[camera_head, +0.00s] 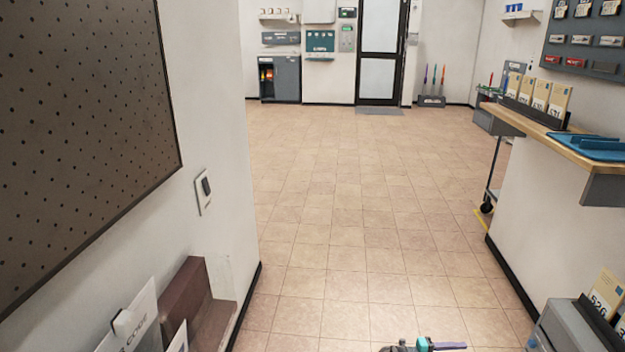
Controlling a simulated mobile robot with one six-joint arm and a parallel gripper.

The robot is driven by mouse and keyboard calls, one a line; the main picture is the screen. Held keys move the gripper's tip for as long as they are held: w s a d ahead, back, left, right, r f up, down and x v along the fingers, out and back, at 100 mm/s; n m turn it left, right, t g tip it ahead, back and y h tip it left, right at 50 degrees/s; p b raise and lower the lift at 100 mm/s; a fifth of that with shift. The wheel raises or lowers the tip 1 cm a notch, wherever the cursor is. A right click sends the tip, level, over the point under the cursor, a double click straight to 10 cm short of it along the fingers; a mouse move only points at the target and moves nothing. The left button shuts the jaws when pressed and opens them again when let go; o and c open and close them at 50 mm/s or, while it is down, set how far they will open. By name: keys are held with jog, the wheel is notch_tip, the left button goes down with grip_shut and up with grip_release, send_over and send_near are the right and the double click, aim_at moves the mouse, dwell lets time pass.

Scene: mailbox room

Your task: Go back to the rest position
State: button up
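The task names no object, only my own rest position. A small dark grey part with a teal piece and a purple bar (425,346) shows at the bottom edge, right of centre. It looks like the end of my arm with my gripper, but most of it is cut off by the frame. I cannot make out its fingertips or whether it holds anything.
The tiled floor (350,200) is clear up to the glass door (382,45). A wall with a pegboard (80,130) stands close left. A wooden-topped counter (540,128) with a blue tray (597,148) is on the right. A grey box (565,328) with number cards stands near right.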

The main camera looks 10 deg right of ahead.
jog(key=w+a+r+n+t+y+p, duration=0.2)
jog(key=w+a+r+n+t+p, duration=0.5)
jog(key=a, duration=0.3)
jog(key=w+a+r+n+t+y+p, duration=0.2)
jog(key=w+a+r+n+t+p, duration=0.45)
jog(key=a+r, duration=0.35)
jog(key=s+a+f+n+t+y+p, duration=0.15)
jog(key=a+n+y+p, duration=0.75)
jog(key=a, duration=1.2)
jog(key=s+a+f+n+g+y+p, duration=0.15)
jog(key=s+a+n+g+y, duration=0.6)
jog(key=s, duration=0.75)
jog(key=s+r+n+g+h, duration=0.2)
jog(key=s+n+g, duration=0.4)
jog(key=s, duration=1.9)
jog(key=g+h, duration=0.1)
jog(key=g, duration=0.2)
jog(key=shift+r, duration=0.15)
